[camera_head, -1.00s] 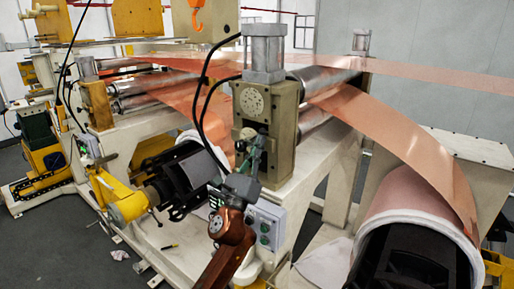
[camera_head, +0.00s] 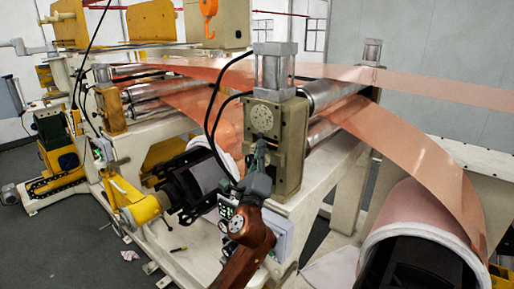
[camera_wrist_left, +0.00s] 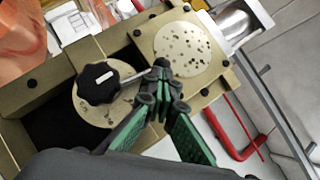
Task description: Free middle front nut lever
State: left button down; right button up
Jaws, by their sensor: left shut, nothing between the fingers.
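The middle front roller stand is an olive block (camera_head: 292,152) with a grey cylinder on top and a speckled round plate (camera_head: 263,118) on its face. The left wrist view shows that plate (camera_wrist_left: 182,48) and, beside it, a black lobed knob (camera_wrist_left: 98,84) on a beige disc. A thin metal lever (camera_wrist_left: 135,77) runs from the knob toward my fingertips. My left gripper (camera_head: 260,150) is at the block's front face. In the left wrist view its green-padded fingers (camera_wrist_left: 163,76) are shut and empty, tips at the lever's end; contact cannot be told. My right gripper is not in view.
Copper strip (camera_head: 405,140) runs over the rollers to a large roll (camera_head: 425,215) at the right. Black cables (camera_head: 212,125) hang left of the block. Grey floor (camera_head: 70,240) is open at lower left.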

pick_arm(q)
jog(key=shift+r, duration=0.25)
dwell(0.4)
jog(key=d+b+v, duration=0.1)
jog(key=b+v, duration=0.3)
jog(key=v, duration=0.9)
jog(key=shift+d+f, duration=0.4)
jog(key=shift+d, duration=0.45)
jog(key=shift+w+f, duration=0.1)
